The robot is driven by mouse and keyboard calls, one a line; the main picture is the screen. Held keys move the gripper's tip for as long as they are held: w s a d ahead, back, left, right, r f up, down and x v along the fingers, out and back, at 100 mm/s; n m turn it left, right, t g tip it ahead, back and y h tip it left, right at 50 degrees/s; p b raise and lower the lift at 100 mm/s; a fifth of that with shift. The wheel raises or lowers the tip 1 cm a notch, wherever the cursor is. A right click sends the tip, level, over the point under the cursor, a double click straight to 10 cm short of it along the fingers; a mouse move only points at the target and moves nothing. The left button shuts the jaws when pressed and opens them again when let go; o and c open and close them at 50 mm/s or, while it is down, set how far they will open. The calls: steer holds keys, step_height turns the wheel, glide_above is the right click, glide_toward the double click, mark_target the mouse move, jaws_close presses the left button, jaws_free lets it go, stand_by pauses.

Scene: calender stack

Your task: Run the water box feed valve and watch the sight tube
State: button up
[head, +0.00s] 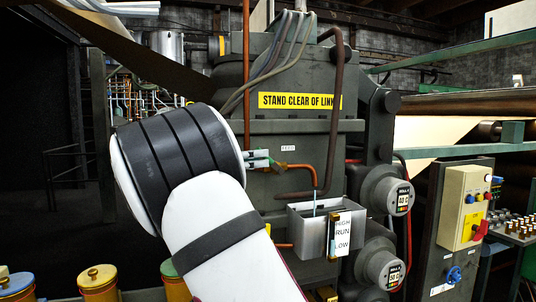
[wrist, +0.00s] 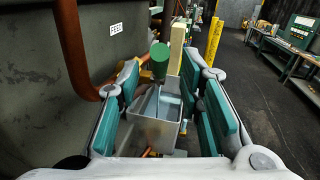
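The grey metal water box (head: 306,236) is mounted on the machine front in the head view; the open-topped box also shows below the fingers in the wrist view (wrist: 152,132). A green handle-like cylinder (wrist: 160,58), apparently on the feed valve, sits by brass fittings between my fingertips in the wrist view. My gripper (wrist: 163,80) is open, its teal pads apart with a gap to the cylinder. My arm hides most of it in the head view (head: 262,160).
Two round gauges (head: 396,197) project to the right. A yellow control box (head: 463,207) stands further right. Lidded canisters (head: 98,282) are at lower left. Open floor (wrist: 250,90) lies right in the wrist view.

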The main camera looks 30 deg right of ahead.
steer(key=shift+s+d, duration=0.1)
steer(key=shift+d, duration=1.55)
jaws_close()
